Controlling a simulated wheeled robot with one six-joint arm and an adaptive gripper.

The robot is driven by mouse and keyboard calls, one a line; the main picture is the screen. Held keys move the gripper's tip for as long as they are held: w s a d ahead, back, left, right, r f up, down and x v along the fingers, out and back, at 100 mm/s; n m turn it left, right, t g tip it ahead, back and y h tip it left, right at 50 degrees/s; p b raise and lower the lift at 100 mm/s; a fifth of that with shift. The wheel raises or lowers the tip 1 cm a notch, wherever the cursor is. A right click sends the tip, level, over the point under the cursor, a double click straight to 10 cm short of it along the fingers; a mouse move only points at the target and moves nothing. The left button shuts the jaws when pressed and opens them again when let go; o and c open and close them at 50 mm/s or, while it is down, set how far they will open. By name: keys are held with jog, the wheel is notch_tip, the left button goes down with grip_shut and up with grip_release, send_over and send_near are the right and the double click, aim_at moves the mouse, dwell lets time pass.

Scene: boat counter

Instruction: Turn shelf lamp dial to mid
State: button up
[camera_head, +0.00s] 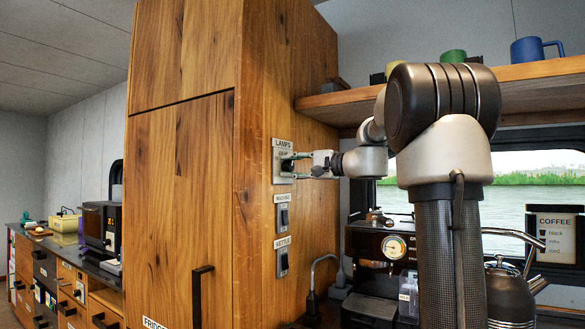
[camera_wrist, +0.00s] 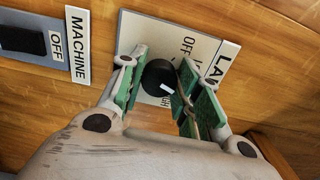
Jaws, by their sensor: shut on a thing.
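The lamp dial is a black round knob on a pale plate (camera_head: 279,153) labelled LAMPS, on the side of the wooden cabinet. In the wrist view the dial (camera_wrist: 157,76) sits on its plate (camera_wrist: 137,30) with a short white pointer mark on its face. OFF is readable beside it; another word by the pointer is partly hidden. My gripper (camera_wrist: 160,84), with green finger pads, is shut on the dial, one finger on each side. In the head view my gripper (camera_head: 293,167) reaches the plate from the right, and its fingers hide most of the dial.
Below are a MACHINE switch (camera_head: 284,216) and a KETTLE switch (camera_head: 283,261); the machine switch (camera_wrist: 22,41) also shows in the wrist view. A coffee machine (camera_head: 385,245) and kettle (camera_head: 510,295) stand below.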

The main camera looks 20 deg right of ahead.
jog(key=shift+f, duration=0.1)
jog(key=o, duration=1)
jog(key=shift+o, duration=0.2)
jog(key=v, duration=1.2)
